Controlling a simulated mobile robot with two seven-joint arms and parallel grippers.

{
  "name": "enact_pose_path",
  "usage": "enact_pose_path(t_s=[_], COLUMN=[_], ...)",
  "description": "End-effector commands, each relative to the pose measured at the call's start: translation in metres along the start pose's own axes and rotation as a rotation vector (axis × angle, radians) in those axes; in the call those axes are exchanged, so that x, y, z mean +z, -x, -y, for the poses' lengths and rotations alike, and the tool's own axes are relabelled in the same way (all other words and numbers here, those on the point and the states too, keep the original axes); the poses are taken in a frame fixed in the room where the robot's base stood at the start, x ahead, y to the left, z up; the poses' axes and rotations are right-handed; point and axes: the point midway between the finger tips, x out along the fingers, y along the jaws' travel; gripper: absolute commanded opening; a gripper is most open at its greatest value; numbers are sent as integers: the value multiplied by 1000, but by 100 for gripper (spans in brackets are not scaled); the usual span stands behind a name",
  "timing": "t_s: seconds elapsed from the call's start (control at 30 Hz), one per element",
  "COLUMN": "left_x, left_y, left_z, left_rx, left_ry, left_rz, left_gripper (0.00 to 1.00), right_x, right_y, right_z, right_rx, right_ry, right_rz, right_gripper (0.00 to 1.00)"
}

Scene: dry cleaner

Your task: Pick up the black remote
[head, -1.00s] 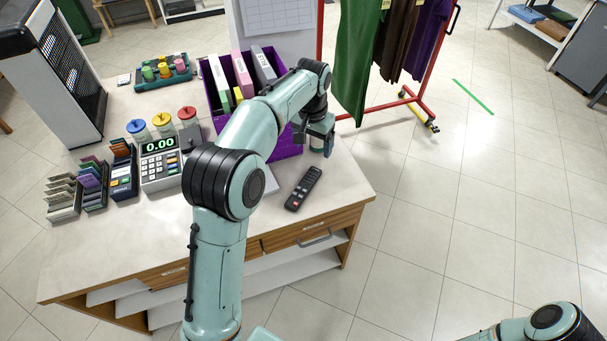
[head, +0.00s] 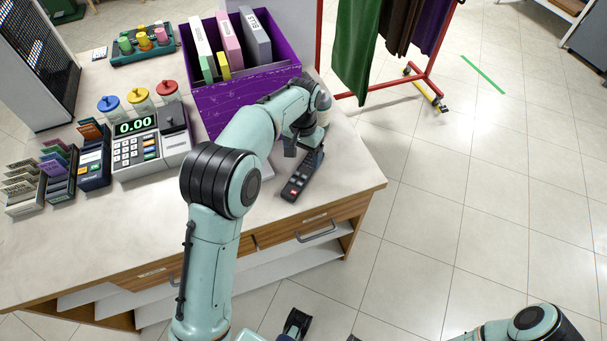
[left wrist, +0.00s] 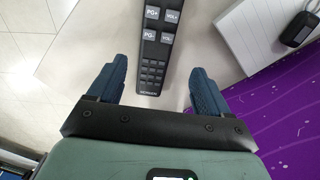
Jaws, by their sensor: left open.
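The black remote (head: 299,178) lies on the counter near its front right corner, with a red button at its near end. In the left wrist view the remote (left wrist: 154,52) runs up from between the fingers, its labelled buttons facing me. My left gripper (head: 306,144) is open and empty over the remote's far end. In the left wrist view its two blue fingers (left wrist: 159,78) stand on either side of the remote's line, apart from it. Dark parts at the bottom edge of the head view may belong to my right gripper; its jaws are unclear.
A purple bin (head: 240,88) with binders stands behind the left gripper. The counter's front (head: 130,230) is bare. A clothes rack (head: 425,80) stands behind.

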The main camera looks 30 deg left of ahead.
Motion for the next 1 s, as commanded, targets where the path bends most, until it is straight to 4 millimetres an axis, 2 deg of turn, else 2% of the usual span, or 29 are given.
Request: enact_pose_path(t_s=[0.17, 0.43, 0.53, 0.77, 0.8, 0.97, 1.0], left_x=[1, 4, 3, 3, 3, 3, 3], left_y=[-12, -51, -57, -57, -57, -57, -57], left_z=[-2, -7, -7, -7, -7, -7, -7], left_rx=[0, 0, 0, 0, 0, 0, 0], left_ry=[0, 1, 0, 0, 0, 0, 0], left_rz=[2, 2, 0, -1, -1, -1, -1], left_gripper=[79, 79, 79, 79, 66, 14, 13], right_x=[0, 0, 0, 0, 0, 0, 0], right_y=[-2, -7, -8, -7, -7, -7, -7], right_z=[-1, -2, -2, -2, -2, -2, -2], right_rx=[0, 0, 0, 0, 0, 0, 0], right_ry=[0, 0, 0, 0, 0, 0, 0], right_rz=[1, 1, 0, 0, 0, 0, 0], right_gripper=[43, 43, 43, 43, 43, 43, 43])
